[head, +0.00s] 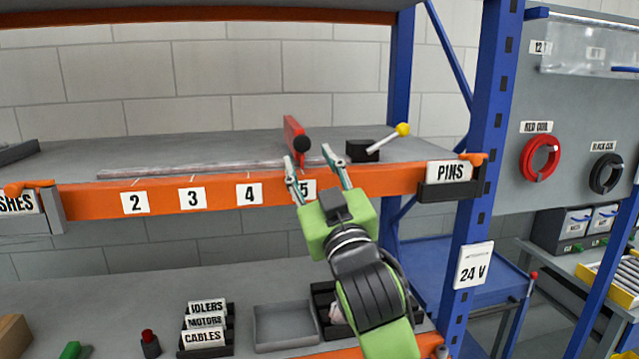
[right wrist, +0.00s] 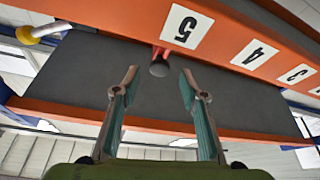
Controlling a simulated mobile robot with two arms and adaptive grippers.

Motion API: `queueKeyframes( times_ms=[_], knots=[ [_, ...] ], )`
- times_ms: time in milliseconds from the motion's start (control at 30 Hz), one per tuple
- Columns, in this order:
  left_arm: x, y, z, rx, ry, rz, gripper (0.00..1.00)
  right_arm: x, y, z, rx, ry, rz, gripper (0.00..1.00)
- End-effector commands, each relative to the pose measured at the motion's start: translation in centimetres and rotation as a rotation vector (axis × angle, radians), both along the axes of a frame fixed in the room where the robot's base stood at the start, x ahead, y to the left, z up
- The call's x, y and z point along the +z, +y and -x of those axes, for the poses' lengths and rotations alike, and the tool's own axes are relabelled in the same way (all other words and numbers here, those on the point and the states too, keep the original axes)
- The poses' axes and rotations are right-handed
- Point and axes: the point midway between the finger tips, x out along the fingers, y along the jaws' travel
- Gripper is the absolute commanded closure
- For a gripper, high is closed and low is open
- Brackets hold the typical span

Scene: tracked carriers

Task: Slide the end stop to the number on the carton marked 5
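The red end stop (head: 292,131) with its black knob (head: 302,145) stands at the right end of a pale rail (head: 200,170) on the shelf. It is close to the number 5 label (head: 309,188) on the orange beam; I cannot tell exact alignment. My right gripper (head: 307,155) is open in front of the stop, fingers pointing at the shelf. In the right wrist view, the knob (right wrist: 159,69) shows between the open fingertips (right wrist: 158,76), with no contact visible. A carton marked 5 cannot be made out. My left gripper is not in view.
Labels 2 (head: 135,202), 3 (head: 192,197) and 4 (head: 249,193) run along the beam. A black block with a yellow-knobbed lever (head: 388,139) stands right of the gripper. A PINS bin (head: 449,188) hangs near the blue upright. Bins stand on the lower shelf.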

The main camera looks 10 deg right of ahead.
Motion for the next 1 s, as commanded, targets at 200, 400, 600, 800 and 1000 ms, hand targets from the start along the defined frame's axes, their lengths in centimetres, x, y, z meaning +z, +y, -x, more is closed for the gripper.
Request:
queueKeyframes(
  times_ms=[200, 400, 600, 800, 1000],
  knots=[
    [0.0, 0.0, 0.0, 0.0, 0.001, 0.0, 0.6, -1.5, -0.4, 3.6, 0.0, 0.001, 0.0, 0.61],
    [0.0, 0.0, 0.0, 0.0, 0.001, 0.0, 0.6, -2.2, -0.6, 5.2, -0.002, 0.002, 0.001, 0.61],
    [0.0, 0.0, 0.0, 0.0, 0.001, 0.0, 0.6, -2.2, -0.6, 5.4, -0.001, 0.0, 0.001, 0.61],
    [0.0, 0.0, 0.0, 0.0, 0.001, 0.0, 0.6, -2.6, -0.7, 5.3, -0.002, 0.009, 0.0, 0.61],
    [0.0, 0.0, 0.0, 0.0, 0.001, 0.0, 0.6, -10.4, -2.0, 4.8, -0.016, 0.2, -0.014, 0.61]
  ],
)
